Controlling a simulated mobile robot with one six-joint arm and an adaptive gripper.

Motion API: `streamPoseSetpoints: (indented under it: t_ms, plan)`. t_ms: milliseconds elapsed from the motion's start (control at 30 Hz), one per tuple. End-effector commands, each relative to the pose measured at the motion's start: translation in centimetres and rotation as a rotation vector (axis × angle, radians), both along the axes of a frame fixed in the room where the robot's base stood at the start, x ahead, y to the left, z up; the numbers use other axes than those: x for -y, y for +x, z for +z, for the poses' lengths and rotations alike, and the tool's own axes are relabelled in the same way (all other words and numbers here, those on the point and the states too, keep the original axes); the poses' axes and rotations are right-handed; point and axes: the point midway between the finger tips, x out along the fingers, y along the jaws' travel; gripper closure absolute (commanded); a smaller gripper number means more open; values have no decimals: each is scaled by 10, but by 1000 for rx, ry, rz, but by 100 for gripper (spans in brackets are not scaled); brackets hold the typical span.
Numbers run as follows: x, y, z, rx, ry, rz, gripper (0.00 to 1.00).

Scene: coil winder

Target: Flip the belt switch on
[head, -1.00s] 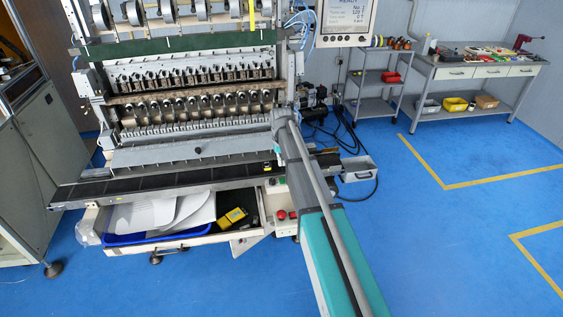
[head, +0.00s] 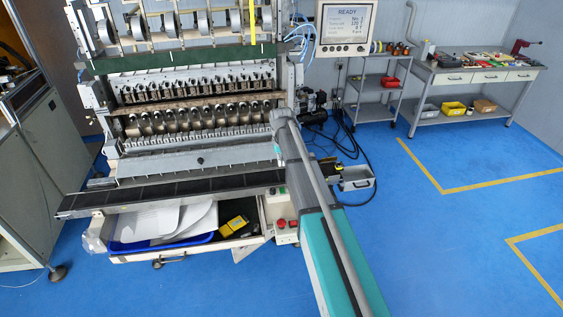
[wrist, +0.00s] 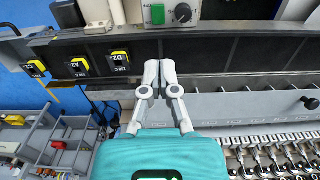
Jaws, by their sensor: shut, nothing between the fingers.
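In the wrist view a green switch (wrist: 157,14) sits on a grey panel at the top edge, left of a round dial knob (wrist: 183,13). Whether the switch is on or off cannot be told. My gripper (wrist: 160,66) has its two fingers together and empty. Its tips show over the black belt (wrist: 245,55), below the green switch in the picture and apart from it.
Black-and-yellow labelled boxes (wrist: 78,67) line the belt's left part in the wrist view. Blue floor is free at right.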

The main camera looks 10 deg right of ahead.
Motion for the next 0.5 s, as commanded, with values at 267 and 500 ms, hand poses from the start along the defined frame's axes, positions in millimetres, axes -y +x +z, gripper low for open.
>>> streamPoseSetpoints:
  t_ms: [267, 500]
  plan:
    - [0, 0, 0, 0, 0, 8, 78]
    - [1, -5, 0, 4, 1, 138, 48]
